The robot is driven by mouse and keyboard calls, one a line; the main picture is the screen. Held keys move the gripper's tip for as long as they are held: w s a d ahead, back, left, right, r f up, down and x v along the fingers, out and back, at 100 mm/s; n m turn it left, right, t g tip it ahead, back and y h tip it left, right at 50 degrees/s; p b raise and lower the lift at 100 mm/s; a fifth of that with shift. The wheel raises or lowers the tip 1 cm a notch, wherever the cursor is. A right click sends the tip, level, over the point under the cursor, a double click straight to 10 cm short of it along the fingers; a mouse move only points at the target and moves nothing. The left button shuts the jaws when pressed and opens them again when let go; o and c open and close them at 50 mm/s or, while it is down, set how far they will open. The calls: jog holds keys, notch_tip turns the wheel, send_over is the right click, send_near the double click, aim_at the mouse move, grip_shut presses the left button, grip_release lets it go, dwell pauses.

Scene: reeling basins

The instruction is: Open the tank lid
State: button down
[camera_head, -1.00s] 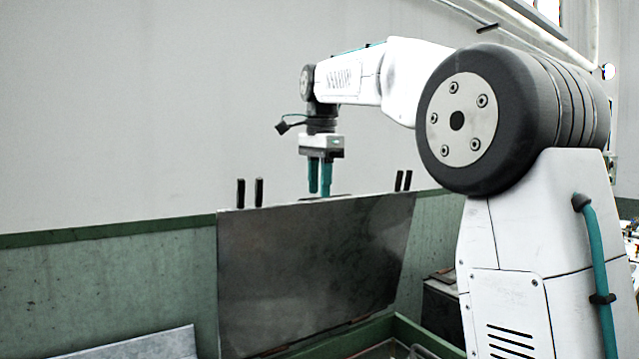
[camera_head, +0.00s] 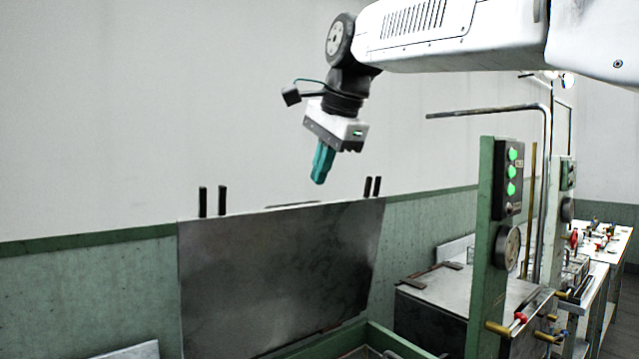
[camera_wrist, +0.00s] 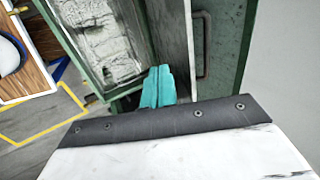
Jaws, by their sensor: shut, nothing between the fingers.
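The tank lid (camera_head: 280,275) is a grey metal panel. It stands raised, nearly upright, at the back of the green-rimmed tank (camera_head: 402,343). In the wrist view the lid (camera_wrist: 172,38) shows at a steep angle beside the open tank (camera_wrist: 80,62), whose inside looks pale and uneven. A dark bar handle (camera_wrist: 203,45) shows to the right of the lid. My gripper (camera_head: 319,180) is tilted above the lid's top edge, apart from it. Its teal fingers (camera_wrist: 158,88) are together with nothing between them.
Dark post pairs (camera_head: 212,201) stick up at the lid's top edge. A green post with a control box (camera_head: 508,180) and a bent pipe (camera_head: 490,112) stand to the right. A metal-topped unit (camera_head: 465,290) is beside the tank. A plain wall is behind.

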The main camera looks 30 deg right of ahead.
jog(key=x, duration=0.3)
jog(key=w+x, duration=0.1)
jog(key=x, duration=0.2)
jog(key=w+r+x, duration=0.1)
jog(key=x, duration=0.2)
jog(key=shift+w+f, duration=0.25)
jog(key=shift+w+a+r, duration=0.2)
jog(key=shift+w, duration=0.5)
